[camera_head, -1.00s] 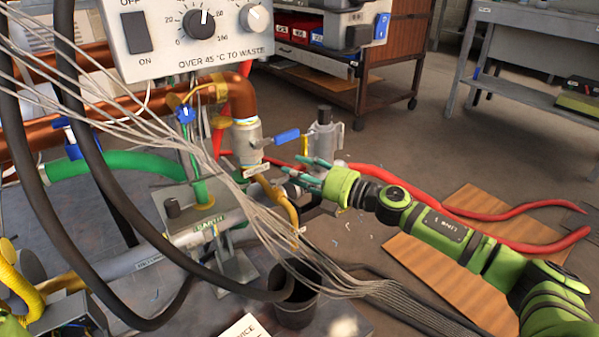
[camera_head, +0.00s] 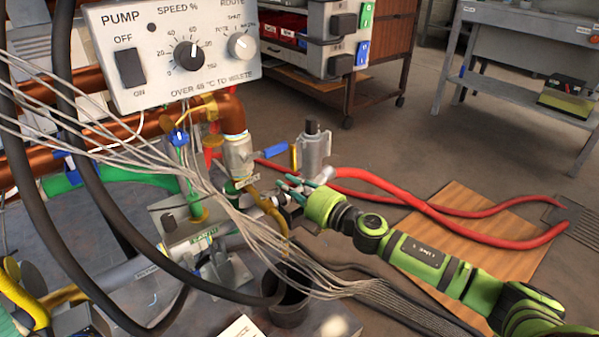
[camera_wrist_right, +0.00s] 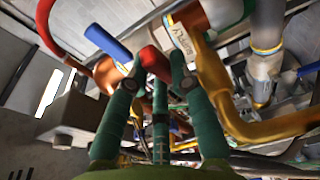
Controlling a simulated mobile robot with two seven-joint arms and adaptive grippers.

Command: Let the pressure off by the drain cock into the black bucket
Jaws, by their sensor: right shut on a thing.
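The black bucket (camera_head: 290,308) stands upright on the grey base, below the pipework and partly behind the hanging wires. A bent brass pipe (camera_head: 278,212) comes down above it and also shows in the right wrist view (camera_wrist_right: 222,95). My right gripper (camera_head: 284,188) is at the fittings just above and right of this pipe. In the right wrist view its green fingers (camera_wrist_right: 158,80) are closed around a red handle-like piece (camera_wrist_right: 155,62). I cannot make out the cock's body or its position. A teal bit at the lower left edge looks like part of my left gripper (camera_head: 8,322).
A pump control box (camera_head: 180,50) hangs above. Grey wires and black hoses cross in front of the pipes. A blue lever (camera_head: 275,150) and a grey metal cylinder (camera_head: 313,150) are close to my right gripper. Red hoses (camera_head: 450,215) lie on the floor at right.

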